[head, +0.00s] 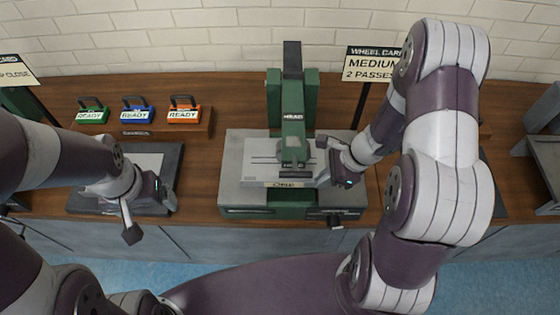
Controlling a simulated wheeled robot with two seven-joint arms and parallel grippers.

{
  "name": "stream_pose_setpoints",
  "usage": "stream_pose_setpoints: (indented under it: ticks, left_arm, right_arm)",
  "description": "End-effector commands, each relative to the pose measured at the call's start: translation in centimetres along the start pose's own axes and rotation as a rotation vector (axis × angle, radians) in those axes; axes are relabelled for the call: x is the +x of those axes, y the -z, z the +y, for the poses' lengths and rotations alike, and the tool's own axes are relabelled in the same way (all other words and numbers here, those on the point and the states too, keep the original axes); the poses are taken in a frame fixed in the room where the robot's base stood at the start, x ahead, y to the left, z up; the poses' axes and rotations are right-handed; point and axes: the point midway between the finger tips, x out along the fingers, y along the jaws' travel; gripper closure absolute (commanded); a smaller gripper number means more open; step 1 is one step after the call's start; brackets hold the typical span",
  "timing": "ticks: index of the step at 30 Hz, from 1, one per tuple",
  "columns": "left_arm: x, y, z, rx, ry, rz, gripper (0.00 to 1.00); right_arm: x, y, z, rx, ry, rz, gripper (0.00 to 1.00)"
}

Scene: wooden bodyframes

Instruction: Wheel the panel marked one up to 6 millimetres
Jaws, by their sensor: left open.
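The panel marked ONE (262,172) is a grey plate lying on the bed of the green wheeling machine (292,98), under its part labelled HEAD. Its label faces the front edge. My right gripper (324,162) is at the panel's right edge. The frame does not show clearly whether its fingers are shut on the panel. My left gripper (150,218) is open and empty, in front of the dark tray at the left, apart from the panel. A wheel card (372,64) behind the machine reads MEDIUM, 2 PASSES. No millimetre reading is legible.
Green, blue and orange blocks marked READY (138,111) stand on a wooden rack at the back left. A dark tray with a pale sheet (150,160) lies left of the machine. Another card (14,70) stands far left. Grey stands (545,160) are at the right edge.

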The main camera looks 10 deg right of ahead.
Motion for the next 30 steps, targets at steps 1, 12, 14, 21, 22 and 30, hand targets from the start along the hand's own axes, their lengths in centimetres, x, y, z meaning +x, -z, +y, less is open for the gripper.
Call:
stream_pose_setpoints:
  ticks: [1, 12, 14, 21, 22, 30]
  left_arm:
    - [-0.1, 0.0, 0.0, 0.000, 0.000, 0.000, 0.11]
    - [-0.8, 0.1, 0.0, 0.000, 0.000, 0.000, 0.11]
    - [-0.9, 0.1, 0.0, 0.000, 0.000, 0.000, 0.11]
    - [-1.3, 0.2, 0.0, 0.000, 0.000, 0.000, 0.11]
    - [-1.4, 0.2, 0.0, 0.000, 0.000, 0.000, 0.11]
    - [-1.5, 0.2, 0.0, 0.000, 0.000, 0.000, 0.11]
  right_arm:
    - [-0.2, 0.4, 0.1, 0.004, 0.000, 0.002, 1.00]
    - [-1.3, 2.6, 0.1, 0.003, -0.001, 0.003, 1.00]
    - [-1.5, 3.0, 0.1, 0.003, -0.002, 0.003, 1.00]
    - [-2.3, 4.5, 0.1, 0.004, -0.001, 0.003, 1.00]
    - [-2.4, 4.6, 0.1, 0.004, -0.001, 0.003, 1.00]
    - [-2.7, 5.5, 0.1, 0.003, -0.002, 0.004, 1.00]
